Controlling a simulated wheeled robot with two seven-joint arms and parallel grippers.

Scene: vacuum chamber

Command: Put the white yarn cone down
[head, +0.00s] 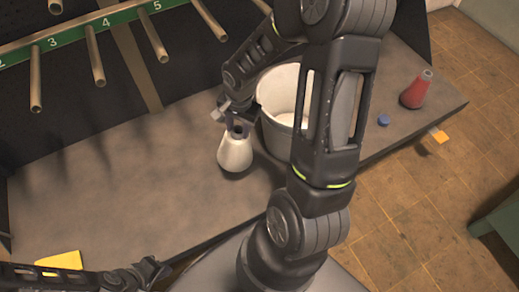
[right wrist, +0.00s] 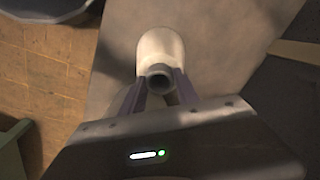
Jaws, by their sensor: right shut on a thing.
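The white yarn cone (head: 235,153) is upright, or nearly so, over the grey table in front of the white bin. My right gripper (head: 237,122) is shut on its narrow top. In the right wrist view the cone (right wrist: 162,45) sits between the two fingers of the gripper (right wrist: 157,92), its dark open tip facing the camera. I cannot tell whether its base touches the table. My left gripper (head: 150,268) is low at the left, away from the cone; its opening cannot be made out.
A white bin (head: 272,92) stands just behind the cone, partly hidden by my right arm. A red cone (head: 416,91) and a blue cap (head: 383,119) are at the right. A green numbered rail (head: 77,36) with pegs spans the back. The table's left middle (head: 110,185) is clear.

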